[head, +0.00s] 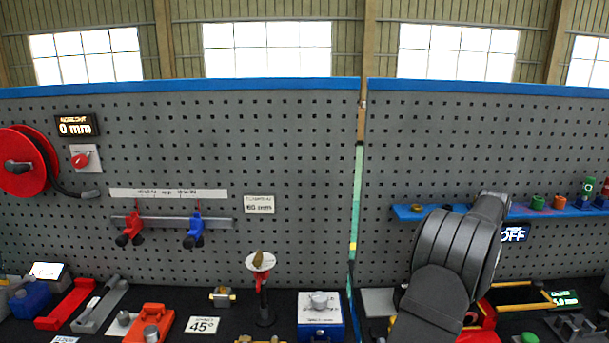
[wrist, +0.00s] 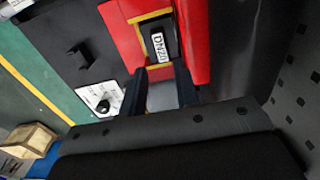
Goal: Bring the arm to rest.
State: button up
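My arm (head: 450,265) reaches in over the right part of the bench in the head view. It bends down from a high joint near the shelf, and its gripper end is hidden there. In the wrist view, my gripper (wrist: 160,92) shows as two dark fingers standing apart, with a pale grey patch between them. I see no object clearly held. A red block with a dark, yellow-edged recess and a "DN20" label (wrist: 158,46) lies just beyond the fingertips. Whether the fingers touch it I cannot tell.
A blue shelf (head: 408,213) with small fittings and an "OFF" display (head: 514,233) are close behind my arm. A grey pegboard (head: 300,140) spans the back. A clamp stand (head: 262,285) and a blue box (head: 320,332) stand left of my arm. A wooden box (wrist: 28,140) shows lower left.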

notch_tip(320, 180, down, 7)
jog(key=shift+f, duration=0.15)
notch_tip(320, 180, up, 8)
jog(key=s+d+r+n, duration=0.1)
jog(key=s+d, duration=0.1)
jog(key=s, duration=1.6)
jog(key=s+d+r, duration=0.1)
jog(key=s+d, duration=0.2)
jog(key=s, duration=1.4)
jog(key=w+f, duration=0.9)
jog(key=w, duration=0.2)
jog(key=shift+a+f, duration=0.3)
jog(key=shift+f, duration=0.05)
jog(key=shift+w, duration=0.1)
